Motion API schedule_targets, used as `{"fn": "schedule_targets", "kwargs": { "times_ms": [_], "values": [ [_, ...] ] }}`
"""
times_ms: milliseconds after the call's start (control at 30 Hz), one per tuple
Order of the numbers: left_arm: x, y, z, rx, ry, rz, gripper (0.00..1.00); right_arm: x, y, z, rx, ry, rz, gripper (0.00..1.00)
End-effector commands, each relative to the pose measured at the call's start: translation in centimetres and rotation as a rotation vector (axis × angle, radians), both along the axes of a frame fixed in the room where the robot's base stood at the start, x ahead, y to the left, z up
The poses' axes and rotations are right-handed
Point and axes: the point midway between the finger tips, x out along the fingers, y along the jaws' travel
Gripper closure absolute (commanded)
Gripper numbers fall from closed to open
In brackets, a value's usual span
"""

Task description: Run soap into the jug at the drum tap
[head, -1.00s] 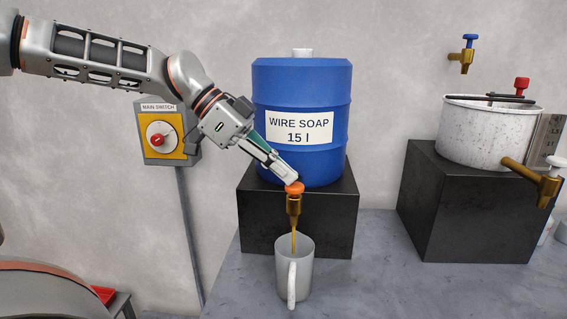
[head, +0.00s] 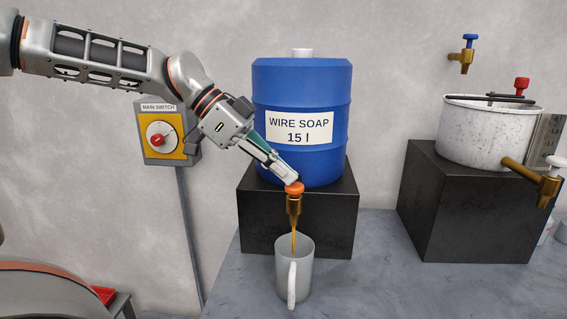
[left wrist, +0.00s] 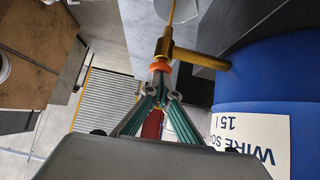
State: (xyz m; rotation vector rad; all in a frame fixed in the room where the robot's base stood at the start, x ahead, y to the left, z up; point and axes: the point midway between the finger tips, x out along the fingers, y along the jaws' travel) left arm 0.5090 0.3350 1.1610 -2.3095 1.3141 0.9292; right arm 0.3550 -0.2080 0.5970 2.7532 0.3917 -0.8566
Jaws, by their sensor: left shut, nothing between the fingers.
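The blue drum (head: 301,90), labelled WIRE SOAP 15 l, stands upright on a black block. The drum tap (head: 294,204) is brass with an orange knob (head: 294,188). An amber stream of soap (head: 294,242) runs from it into the light grey jug (head: 306,268), which stands upright below on the bench, handle to the front. The level inside the jug is hidden. My left gripper (head: 289,180) is shut and empty, its fingertips at the orange knob. The left wrist view shows the fingertips (left wrist: 160,92) against the knob (left wrist: 161,67). My right gripper is not in view.
A black block (head: 262,222) bears the drum. To the right, a speckled white pot (head: 480,132) with a brass tap (head: 548,186) stands on another black block (head: 467,205). A blue-handled wall tap (head: 463,56) is above. A main switch box (head: 167,130) hangs left. The bench right of the jug is clear.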

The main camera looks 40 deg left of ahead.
Motion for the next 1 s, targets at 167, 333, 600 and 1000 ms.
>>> {"fn": "schedule_targets", "kwargs": {
  "times_ms": [167,333,600,1000],
  "values": [
    [-0.3,0.0,-0.8,0.001,0.017,-0.004,1.00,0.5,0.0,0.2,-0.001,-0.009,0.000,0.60],
    [-0.3,0.0,-0.8,0.002,0.018,-0.004,1.00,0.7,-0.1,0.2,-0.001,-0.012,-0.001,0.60],
    [-0.3,0.0,-0.8,0.002,0.018,-0.004,1.00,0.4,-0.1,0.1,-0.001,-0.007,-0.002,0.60],
    [-0.3,0.0,-0.8,0.002,0.018,-0.004,1.00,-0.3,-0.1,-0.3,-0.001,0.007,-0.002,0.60]
  ]
}}
